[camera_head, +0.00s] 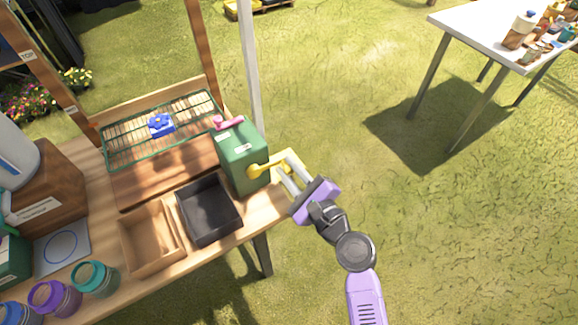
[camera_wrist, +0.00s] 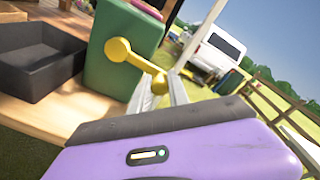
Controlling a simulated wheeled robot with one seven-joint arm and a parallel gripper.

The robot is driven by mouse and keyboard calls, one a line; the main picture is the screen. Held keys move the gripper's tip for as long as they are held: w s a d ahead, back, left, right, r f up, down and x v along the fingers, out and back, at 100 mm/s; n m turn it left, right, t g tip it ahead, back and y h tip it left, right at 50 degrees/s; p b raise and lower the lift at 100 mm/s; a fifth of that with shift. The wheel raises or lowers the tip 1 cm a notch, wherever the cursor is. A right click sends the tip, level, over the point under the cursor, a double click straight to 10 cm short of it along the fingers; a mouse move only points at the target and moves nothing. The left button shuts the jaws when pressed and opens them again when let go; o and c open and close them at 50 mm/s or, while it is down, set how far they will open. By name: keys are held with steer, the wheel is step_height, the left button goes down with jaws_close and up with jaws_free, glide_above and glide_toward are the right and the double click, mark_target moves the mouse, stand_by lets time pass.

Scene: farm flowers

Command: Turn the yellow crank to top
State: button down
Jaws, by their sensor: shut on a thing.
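A yellow crank (camera_head: 262,169) sits on the right side of a green box (camera_head: 236,143) at the right end of the wooden bench. Its arm reaches right from a round hub, and it also shows in the wrist view (camera_wrist: 135,60). My gripper (camera_head: 288,172) comes from the right, its fingers around the outer end of the crank. In the wrist view the fingers (camera_wrist: 165,92) are on either side of the crank's end knob. The purple gripper body hides the lower part of that view. A pink part (camera_head: 228,122) is on top of the box.
A black tray (camera_head: 238,222) and a wooden tray (camera_head: 178,262) stand left of the box. A wire rack (camera_head: 112,150) with a blue item (camera_head: 160,124) is behind. A pale post (camera_head: 251,70) rises behind the box.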

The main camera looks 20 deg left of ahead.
steer(key=shift+f, duration=0.2)
stand_by(0.3)
steer(key=c, duration=1.3)
jaws_free()
steer(key=shift+o, duration=0.2)
steer(key=shift+r, duration=0.1)
steer(key=shift+d, duration=0.15)
steer(key=v, duration=0.7)
steer(key=shift+s+d, duration=0.25)
